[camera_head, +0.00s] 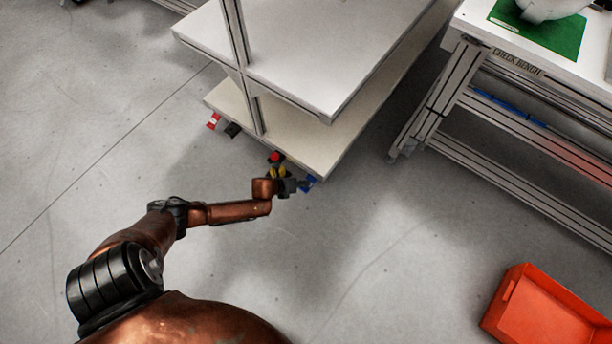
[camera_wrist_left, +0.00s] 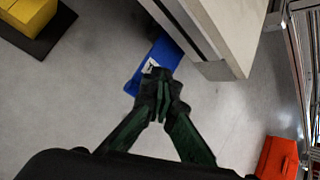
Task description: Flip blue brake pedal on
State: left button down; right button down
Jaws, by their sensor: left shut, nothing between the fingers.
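The blue brake pedal (camera_head: 309,183) sticks out from under the near corner of the white shelf cart (camera_head: 326,160). In the left wrist view the blue pedal (camera_wrist_left: 152,68) has a small white mark and slopes along the cart's edge. My left gripper (camera_head: 296,186) is beside the pedal, low near the floor. In the wrist view its closed fingertips (camera_wrist_left: 162,88) overlap the pedal's lower end and hide part of it. They hold nothing, and I cannot tell whether they touch the pedal. My right gripper is in neither view.
A red pedal (camera_head: 214,121) is at the cart's far-left corner. The check bench (camera_head: 520,70) is at right, with an orange bin (camera_head: 545,310) lower right. Open floor lies in front.

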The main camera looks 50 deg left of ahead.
pick_arm(q)
jog(key=shift+s+d+f, duration=0.1)
jog(key=shift+f, duration=0.55)
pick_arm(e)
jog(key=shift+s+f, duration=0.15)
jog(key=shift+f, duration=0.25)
pick_arm(q)
jog(key=shift+f+b, duration=0.4)
jog(key=shift+f, duration=0.05)
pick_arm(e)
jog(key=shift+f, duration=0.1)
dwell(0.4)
